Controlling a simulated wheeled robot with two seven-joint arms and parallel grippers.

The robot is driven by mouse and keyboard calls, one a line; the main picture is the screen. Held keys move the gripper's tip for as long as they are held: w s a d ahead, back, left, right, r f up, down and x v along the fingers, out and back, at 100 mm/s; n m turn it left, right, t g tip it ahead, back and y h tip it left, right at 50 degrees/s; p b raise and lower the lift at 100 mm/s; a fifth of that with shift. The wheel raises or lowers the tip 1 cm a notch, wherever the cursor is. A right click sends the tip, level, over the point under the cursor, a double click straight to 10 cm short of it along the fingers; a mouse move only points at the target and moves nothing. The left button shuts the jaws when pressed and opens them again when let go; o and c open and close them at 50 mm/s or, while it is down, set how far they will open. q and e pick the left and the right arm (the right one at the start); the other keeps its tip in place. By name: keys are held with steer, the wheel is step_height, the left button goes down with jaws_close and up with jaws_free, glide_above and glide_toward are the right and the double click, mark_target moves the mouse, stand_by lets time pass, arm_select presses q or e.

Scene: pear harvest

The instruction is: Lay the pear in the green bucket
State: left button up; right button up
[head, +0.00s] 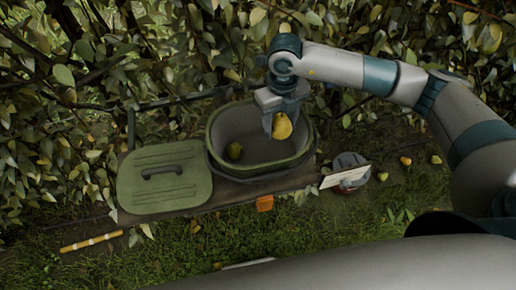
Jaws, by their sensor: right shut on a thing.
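The green bucket (213,131) stands open on a low wooden board, its oval mouth facing up. My right gripper (279,122) comes in from the right and is shut on a yellow pear (283,127). In the picture the held pear overlaps the right part of the bucket's mouth; its exact height over the bucket is hard to tell. My left gripper is not in view.
A green lid (160,190) with a dark handle lies left of the bucket. A round grey and red container (350,172) with a pale card stands at the right. Several fruits lie on the ground farther right. Leafy hedge branches hang close behind. A striped stick (91,242) lies on the grass.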

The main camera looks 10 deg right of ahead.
mark_target(278, 138)
steer(key=shift+w+f, duration=0.25)
steer(key=shift+f, duration=0.6)
step_height(278, 138, down, 5)
steer(key=shift+s+f+b, duration=0.1)
steer(key=shift+f+b, duration=0.05)
steer(key=shift+b, duration=0.35)
